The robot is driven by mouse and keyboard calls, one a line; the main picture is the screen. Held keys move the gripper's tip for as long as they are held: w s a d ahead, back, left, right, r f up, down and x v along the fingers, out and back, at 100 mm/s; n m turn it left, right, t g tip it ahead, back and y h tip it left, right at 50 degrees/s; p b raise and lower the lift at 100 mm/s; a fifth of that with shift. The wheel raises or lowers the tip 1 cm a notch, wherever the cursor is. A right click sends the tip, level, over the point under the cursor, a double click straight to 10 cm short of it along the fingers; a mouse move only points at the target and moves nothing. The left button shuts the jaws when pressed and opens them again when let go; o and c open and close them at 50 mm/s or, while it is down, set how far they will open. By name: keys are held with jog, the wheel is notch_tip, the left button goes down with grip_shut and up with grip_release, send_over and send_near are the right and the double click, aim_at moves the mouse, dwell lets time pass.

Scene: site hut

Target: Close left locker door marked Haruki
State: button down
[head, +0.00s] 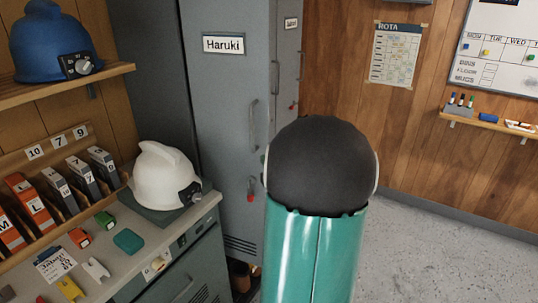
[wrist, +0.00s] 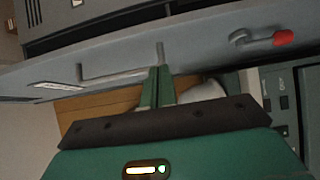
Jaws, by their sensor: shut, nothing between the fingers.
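The grey locker door marked Haruki (head: 222,85) stands behind the bench in the head view, with a white name plate, a grey handle and a red-tipped latch. How far it stands open is not clear. In the wrist view the door (wrist: 205,62) runs across the picture, with its bar handle (wrist: 120,77) left of centre and the red-tipped latch (wrist: 284,38) at right. My gripper (wrist: 157,72) is shut and empty, its green fingertips close to the door face beside the handle end. Contact cannot be told. My arm hides the gripper in the head view.
A second locker door (head: 289,60) stands right of the Haruki door. A white helmet (head: 160,178) sits on the bench (head: 200,215) left of it. A blue helmet (head: 50,42) is on the shelf. Clear floor (head: 430,250) lies at right.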

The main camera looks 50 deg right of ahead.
jog(key=d, duration=0.1)
jog(key=w+d, duration=0.1)
jog(key=d, duration=0.1)
jog(key=w+d, duration=0.1)
jog(key=shift+d, duration=0.2)
jog(key=shift+d, duration=0.1)
